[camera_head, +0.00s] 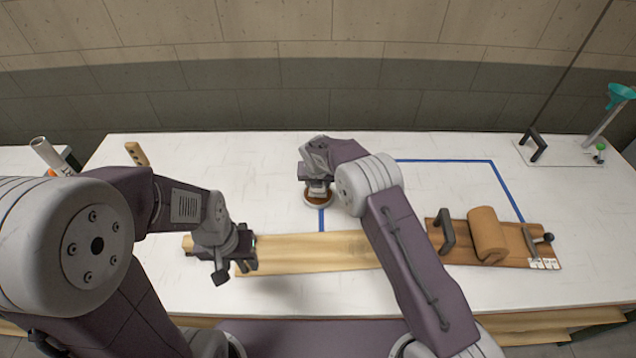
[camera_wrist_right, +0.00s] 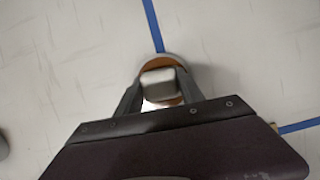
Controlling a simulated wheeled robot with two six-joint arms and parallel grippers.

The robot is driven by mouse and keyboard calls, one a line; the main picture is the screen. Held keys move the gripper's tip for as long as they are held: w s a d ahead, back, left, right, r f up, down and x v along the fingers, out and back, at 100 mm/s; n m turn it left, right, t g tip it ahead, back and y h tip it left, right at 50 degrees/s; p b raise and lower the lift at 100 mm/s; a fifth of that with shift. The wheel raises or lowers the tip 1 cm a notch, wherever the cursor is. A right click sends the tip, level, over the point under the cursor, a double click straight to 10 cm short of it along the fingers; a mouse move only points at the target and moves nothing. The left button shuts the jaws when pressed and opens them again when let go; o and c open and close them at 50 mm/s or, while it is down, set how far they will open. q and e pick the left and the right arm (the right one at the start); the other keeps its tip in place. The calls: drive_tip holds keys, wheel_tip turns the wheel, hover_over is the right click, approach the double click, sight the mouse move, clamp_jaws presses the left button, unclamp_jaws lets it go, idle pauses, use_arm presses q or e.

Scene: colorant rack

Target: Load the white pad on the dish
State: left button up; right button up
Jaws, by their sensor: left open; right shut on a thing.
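My right gripper (camera_wrist_right: 160,90) is shut on a small whitish pad (camera_wrist_right: 159,82), a block with rounded edges, held between its two fingers. Directly below it in the right wrist view is a round dish with a pale rim and an orange-brown inside (camera_wrist_right: 176,62). In the head view the dish (camera_head: 318,201) stands on the white table at the end of a blue line, under my right gripper (camera_head: 318,183). I cannot tell whether the pad touches the dish. My left gripper (camera_head: 236,266) is open and empty over the left end of a long wooden board.
The pale board (camera_head: 310,254) lies along the table front. Right of it, a brown board (camera_head: 508,256) carries a black handle and a tan roll (camera_head: 487,233). A white plate with a handle (camera_head: 560,152) and a teal funnel (camera_head: 620,95) stand back right. The taped area is clear.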

drive_tip(key=shift+f, duration=0.45)
idle(0.4)
drive_tip(key=shift+s+f, duration=0.1)
drive_tip(key=shift+f, duration=0.05)
idle(1.2)
wheel_tip(320, 180, up, 7)
drive_tip(key=p, duration=0.6)
idle(0.4)
